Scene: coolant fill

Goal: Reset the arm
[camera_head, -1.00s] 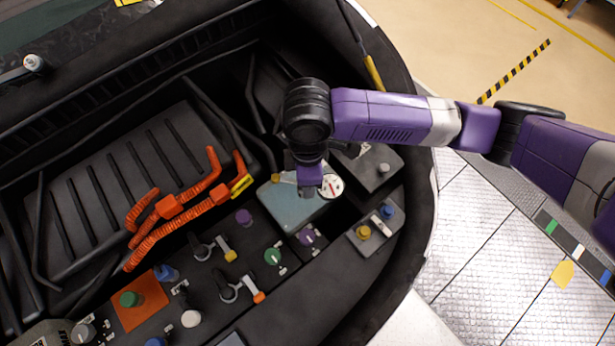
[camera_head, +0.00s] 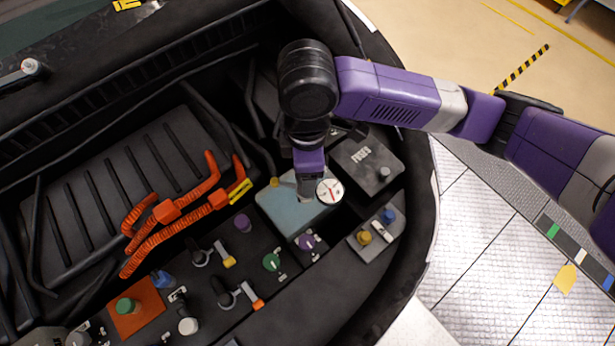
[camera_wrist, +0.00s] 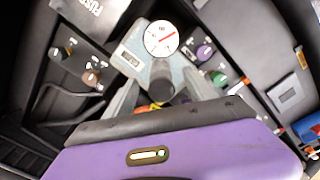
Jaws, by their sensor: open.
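My gripper (camera_head: 306,186) hangs pointing down over the pale blue-grey reservoir (camera_head: 285,211) in the engine bay, its tips hidden or small in the head view. In the wrist view my gripper (camera_wrist: 160,88) has its two grey fingers apart. A dark round cap or neck (camera_wrist: 162,78) shows between them; I cannot tell whether the fingers touch it. A white round gauge with a red needle (camera_head: 330,191) sits on the right of the reservoir; it also shows in the wrist view (camera_wrist: 161,38).
A dark fuse box (camera_head: 366,165) stands right of the reservoir. Orange hoses (camera_head: 168,212) lie to the left. The bay's raised rim (camera_head: 425,205) lies at right.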

